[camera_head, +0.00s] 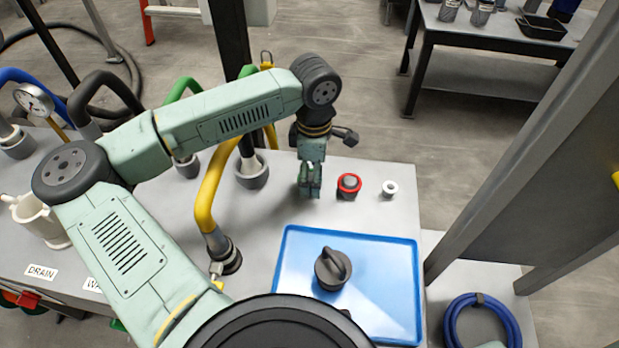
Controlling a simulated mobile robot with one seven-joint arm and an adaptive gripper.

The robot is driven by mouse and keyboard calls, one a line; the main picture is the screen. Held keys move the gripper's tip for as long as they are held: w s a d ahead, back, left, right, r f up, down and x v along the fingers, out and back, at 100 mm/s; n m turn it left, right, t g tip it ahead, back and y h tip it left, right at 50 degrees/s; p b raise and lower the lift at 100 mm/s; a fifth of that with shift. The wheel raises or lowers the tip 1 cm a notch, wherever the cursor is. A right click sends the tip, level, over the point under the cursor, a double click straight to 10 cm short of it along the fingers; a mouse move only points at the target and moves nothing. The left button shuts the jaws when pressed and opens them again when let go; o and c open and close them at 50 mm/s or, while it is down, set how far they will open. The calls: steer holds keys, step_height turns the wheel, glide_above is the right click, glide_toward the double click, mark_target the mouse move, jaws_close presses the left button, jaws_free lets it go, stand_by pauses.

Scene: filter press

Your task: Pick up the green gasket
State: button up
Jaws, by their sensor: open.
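My gripper (310,187) points down over the grey bench top (395,216), behind the blue tray and left of a red ring (349,191). It is open; its fingertips are small and partly hidden by its own body. I cannot make out a green gasket; the pale green gripper covers part of the bench below it, so I cannot tell whether one lies there. The red ring sits around a dark grey round piece. A small white ring (383,189) lies to its right.
A blue tray (411,285) holds a black knobbed cap (332,268). A yellow hose (207,192) and other upright hoses with grey couplings stand left of my gripper. A grey post (520,135) rises at right. A coiled blue hose (451,318) lies lower right.

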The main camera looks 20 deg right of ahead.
steer(key=shift+c, duration=0.6)
steer(key=c, duration=0.7)
